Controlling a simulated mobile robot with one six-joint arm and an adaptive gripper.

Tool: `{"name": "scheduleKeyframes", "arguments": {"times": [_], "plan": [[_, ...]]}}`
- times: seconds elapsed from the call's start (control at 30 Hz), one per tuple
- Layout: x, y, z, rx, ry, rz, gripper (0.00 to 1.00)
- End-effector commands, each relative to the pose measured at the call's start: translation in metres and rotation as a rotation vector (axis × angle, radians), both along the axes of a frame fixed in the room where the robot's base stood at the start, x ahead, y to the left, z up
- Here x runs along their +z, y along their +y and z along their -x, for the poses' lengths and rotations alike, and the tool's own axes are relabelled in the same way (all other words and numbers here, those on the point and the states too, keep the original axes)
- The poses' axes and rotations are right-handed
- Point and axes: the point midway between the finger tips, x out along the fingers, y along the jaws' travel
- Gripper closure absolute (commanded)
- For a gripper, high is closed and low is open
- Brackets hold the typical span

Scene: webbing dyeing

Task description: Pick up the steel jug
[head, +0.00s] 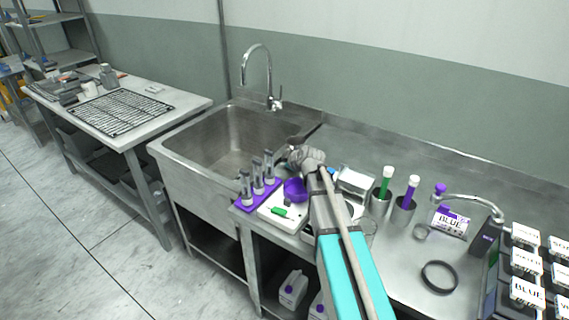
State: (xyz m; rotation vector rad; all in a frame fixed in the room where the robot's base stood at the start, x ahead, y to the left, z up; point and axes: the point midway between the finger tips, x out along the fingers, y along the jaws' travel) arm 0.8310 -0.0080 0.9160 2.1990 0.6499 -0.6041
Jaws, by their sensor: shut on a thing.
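My arm reaches from the bottom of the head view across the steel counter to the sink's right edge. My gripper (305,133) is the dark part beyond the grey wrist, small and seen edge-on. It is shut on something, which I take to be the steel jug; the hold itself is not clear. A shiny steel vessel (356,179), possibly the jug, shows just right of the arm, partly covered by it. I cannot tell whether it touches the counter.
Left of the arm are a purple rack (258,194) with grey-topped pieces and a purple cup (295,190). Steel cups (380,204) with green and purple rods stand right. The sink (232,140) has a tall faucet (268,75).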

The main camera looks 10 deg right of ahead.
Motion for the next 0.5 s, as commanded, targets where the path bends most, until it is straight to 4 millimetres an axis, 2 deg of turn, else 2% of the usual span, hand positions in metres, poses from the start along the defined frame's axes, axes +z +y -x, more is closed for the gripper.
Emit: {"name": "scheduleKeyframes", "arguments": {"times": [0.5], "plan": [[0.024,0.0,0.0,0.001,0.001,0.0,1.0]]}}
